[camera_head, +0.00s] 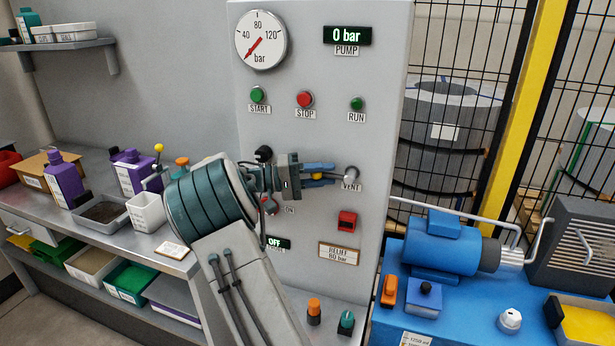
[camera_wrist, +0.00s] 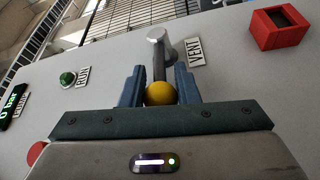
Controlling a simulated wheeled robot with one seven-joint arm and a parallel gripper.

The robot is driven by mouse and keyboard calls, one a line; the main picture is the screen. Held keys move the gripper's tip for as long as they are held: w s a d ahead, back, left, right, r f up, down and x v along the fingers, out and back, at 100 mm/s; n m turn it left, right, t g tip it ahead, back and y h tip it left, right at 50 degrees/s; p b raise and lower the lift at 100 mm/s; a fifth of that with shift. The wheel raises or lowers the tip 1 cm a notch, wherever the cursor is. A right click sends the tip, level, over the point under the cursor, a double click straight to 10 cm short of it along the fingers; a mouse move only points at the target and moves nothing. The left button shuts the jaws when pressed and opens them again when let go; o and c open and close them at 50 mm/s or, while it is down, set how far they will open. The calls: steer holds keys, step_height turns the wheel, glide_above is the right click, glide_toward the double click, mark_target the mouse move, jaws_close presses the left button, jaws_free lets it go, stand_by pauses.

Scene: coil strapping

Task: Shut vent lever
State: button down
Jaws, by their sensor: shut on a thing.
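The vent lever is a grey metal lever (camera_wrist: 157,55) with a yellow ball knob (camera_wrist: 160,93), mounted on the grey panel next to the VENT label (camera_wrist: 194,52). In the head view the lever (camera_head: 351,173) points left from its pivot, roughly level, with the yellow knob (camera_head: 318,177) at its left end. My gripper (camera_head: 320,174) has its two blue fingers on either side of the knob and is shut on it. In the wrist view the fingers (camera_wrist: 160,88) flank the knob and the lever's lower end. The knob's contact faces are hidden.
A red block (camera_head: 347,222) sits on the panel below the lever. Above are the START button (camera_head: 257,94), STOP button (camera_head: 304,98), RUN lamp (camera_head: 356,104) and a gauge (camera_head: 261,40). The pump display (camera_head: 347,36) reads 0 bar. A blue motor (camera_head: 440,243) stands at right.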

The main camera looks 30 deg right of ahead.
steer(key=shift+f, duration=0.1)
stand_by(0.3)
steer(key=c, duration=1.1)
jaws_free()
steer(key=shift+d, duration=0.1)
steer(key=b+v, duration=0.2)
steer(key=v, duration=1.2)
steer(key=shift+s+f, duration=0.1)
steer(key=shift+f, duration=0.05)
